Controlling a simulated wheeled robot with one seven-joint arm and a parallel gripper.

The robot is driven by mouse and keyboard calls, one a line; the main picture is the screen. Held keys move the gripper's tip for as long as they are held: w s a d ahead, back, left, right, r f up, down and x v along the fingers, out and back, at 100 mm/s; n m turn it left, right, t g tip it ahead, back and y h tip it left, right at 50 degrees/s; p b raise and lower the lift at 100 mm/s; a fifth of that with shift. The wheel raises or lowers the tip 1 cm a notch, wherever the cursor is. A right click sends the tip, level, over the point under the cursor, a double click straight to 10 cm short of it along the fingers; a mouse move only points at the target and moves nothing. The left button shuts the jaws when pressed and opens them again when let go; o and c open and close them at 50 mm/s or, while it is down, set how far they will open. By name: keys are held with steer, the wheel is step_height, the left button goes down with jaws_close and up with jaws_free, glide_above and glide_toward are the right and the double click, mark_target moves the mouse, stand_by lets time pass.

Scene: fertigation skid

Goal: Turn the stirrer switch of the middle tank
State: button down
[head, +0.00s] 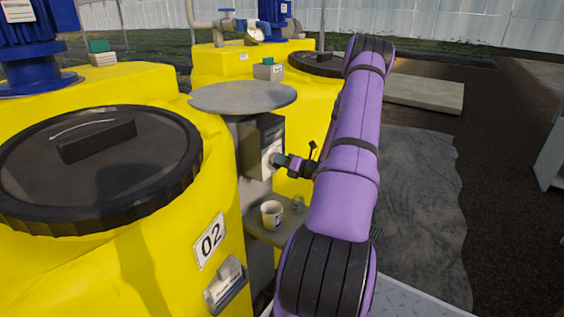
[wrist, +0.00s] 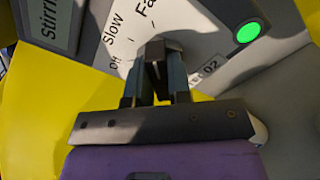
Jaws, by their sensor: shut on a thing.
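The tank marked 02 (head: 150,260) is yellow with a black lid and stands at the left in the head view. Beside it a grey control box (head: 262,145) faces right. In the wrist view its pale panel (wrist: 200,50) reads Off, Slow and the start of another word, with a small 02 label (wrist: 209,68) and a lit green lamp (wrist: 248,32). My gripper (wrist: 160,68) is shut on the dark switch knob (wrist: 157,48) of this panel; it also shows at the box in the head view (head: 277,160). The fingers mostly hide the knob, so its setting cannot be told.
A white cup (head: 271,214) and a small greenish item (head: 297,203) stand on a shelf (head: 265,236) below the box. A round grey plate (head: 243,96) is above it. Another yellow tank (head: 215,65) stands behind. A pale slab (head: 425,93) lies on the ground at right.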

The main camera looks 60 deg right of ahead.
steer(key=c, duration=1.1)
jaws_free()
steer(key=shift+o, duration=0.2)
steer(key=shift+s, duration=0.1)
steer(key=s, duration=1)
steer(key=shift+s, duration=0.35)
